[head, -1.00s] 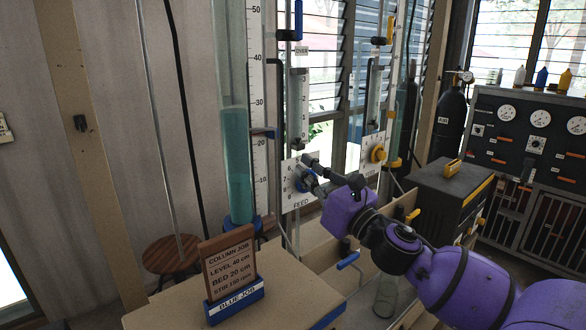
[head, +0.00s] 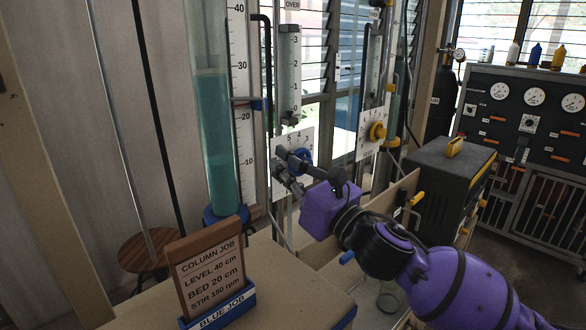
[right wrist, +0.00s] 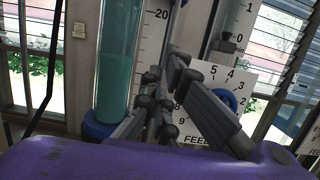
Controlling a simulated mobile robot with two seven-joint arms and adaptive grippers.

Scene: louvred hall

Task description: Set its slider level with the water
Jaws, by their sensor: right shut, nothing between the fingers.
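The tall clear column (head: 211,60) holds teal water (head: 219,140), whose top shows near the 30 mark of the scale (head: 243,140) in the head view. My right gripper (head: 282,162) is shut and empty, below and right of the slider and left of the blue feed knob (head: 302,158). In the right wrist view the gripper (right wrist: 165,90) covers part of the scale and I cannot make out the slider. My left gripper is out of view.
A sign (head: 210,275) reads level 40 cm, bed 20 cm, stir 150 rpm, in a blue holder on the bench. The feed dial plate (head: 292,143) is close behind my right gripper. A stool (head: 142,252) stands left.

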